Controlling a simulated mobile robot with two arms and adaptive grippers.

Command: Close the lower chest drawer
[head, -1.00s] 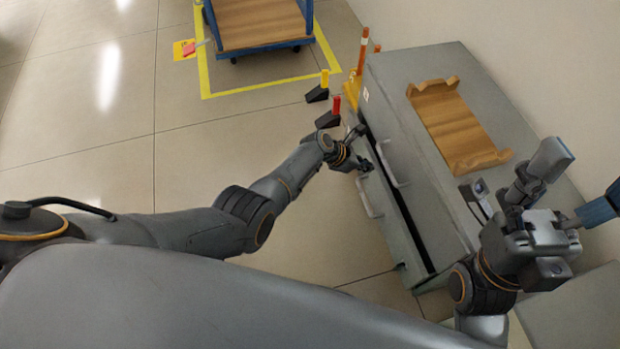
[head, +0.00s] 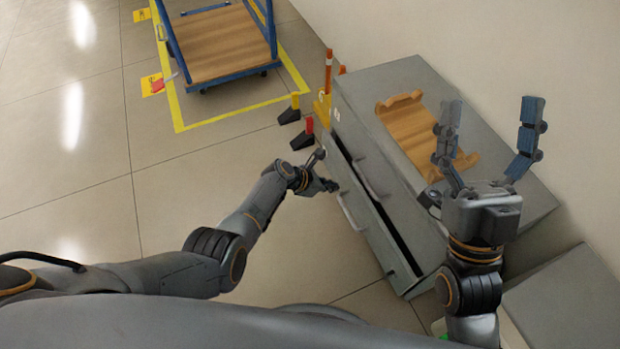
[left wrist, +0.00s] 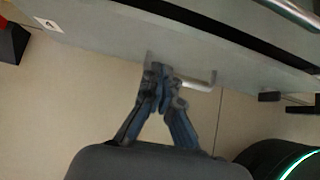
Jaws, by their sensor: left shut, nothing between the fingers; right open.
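The grey chest (head: 465,125) stands at right, its front facing left. Its lower drawer (head: 383,240) is part-way out, with a dark gap behind the top of its front. The lower drawer's handle (head: 349,213) is a pale bar; it also shows in the left wrist view (left wrist: 200,86). My left gripper (head: 333,184) is shut and empty at the far end of this handle, close to the drawer front. In the left wrist view its fingertips (left wrist: 158,70) overlap the handle's left end; contact is unclear. My right gripper (head: 490,125) is open and empty, fingers spread above the chest top.
A wooden cradle (head: 415,125) lies on the chest top. Red (head: 306,135) and yellow (head: 292,108) markers with black bases stand on the floor beyond my left gripper. A blue-framed cart (head: 220,45) stands farther back.

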